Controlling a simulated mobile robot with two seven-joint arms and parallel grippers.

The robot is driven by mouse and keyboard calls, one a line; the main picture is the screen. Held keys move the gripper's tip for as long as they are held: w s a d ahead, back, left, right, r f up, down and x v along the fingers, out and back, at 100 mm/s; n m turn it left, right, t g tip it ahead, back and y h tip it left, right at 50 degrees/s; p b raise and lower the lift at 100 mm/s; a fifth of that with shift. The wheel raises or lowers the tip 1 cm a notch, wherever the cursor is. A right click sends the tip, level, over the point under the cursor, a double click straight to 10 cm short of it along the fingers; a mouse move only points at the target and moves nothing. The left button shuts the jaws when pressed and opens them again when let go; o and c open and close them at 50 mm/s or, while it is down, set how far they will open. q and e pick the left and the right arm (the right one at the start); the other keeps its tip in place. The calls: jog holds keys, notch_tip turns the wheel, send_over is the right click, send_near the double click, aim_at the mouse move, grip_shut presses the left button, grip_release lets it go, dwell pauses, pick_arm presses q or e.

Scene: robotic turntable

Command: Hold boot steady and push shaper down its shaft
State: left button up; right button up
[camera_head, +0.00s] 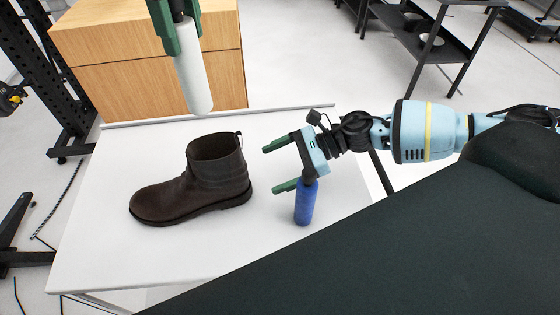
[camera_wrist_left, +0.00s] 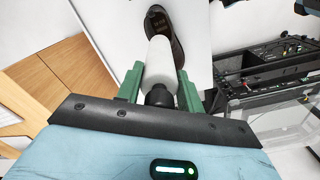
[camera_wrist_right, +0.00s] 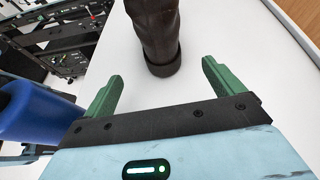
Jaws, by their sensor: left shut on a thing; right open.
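A dark brown boot (camera_head: 180,190) stands upright on the white table, toe to the left and shaft opening upward; it also shows in the right wrist view (camera_wrist_right: 155,30) and the left wrist view (camera_wrist_left: 160,25). My left gripper (camera_head: 176,42) is shut on the white cylindrical shaper (camera_head: 195,80), whose lower end hangs above the boot's opening, apart from it. The shaper fills the space between the fingers in the left wrist view (camera_wrist_left: 158,65). My right gripper (camera_head: 270,169) is open and empty, to the right of the boot's heel, its fingers pointing at it without touching.
A blue cylinder (camera_head: 305,205) is close beside my right gripper, on its near side. The white table (camera_head: 100,255) is clear in front of the boot. A wooden box (camera_head: 100,85) stands behind the table, and a black shelf (camera_head: 440,45) stands at the back right.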

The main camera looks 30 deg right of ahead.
aim_at(234, 184)
jog(key=x, duration=1.1)
jog(key=shift+w+a, duration=0.15)
jog(key=shift+a, duration=0.2)
jog(key=shift+c, duration=0.4)
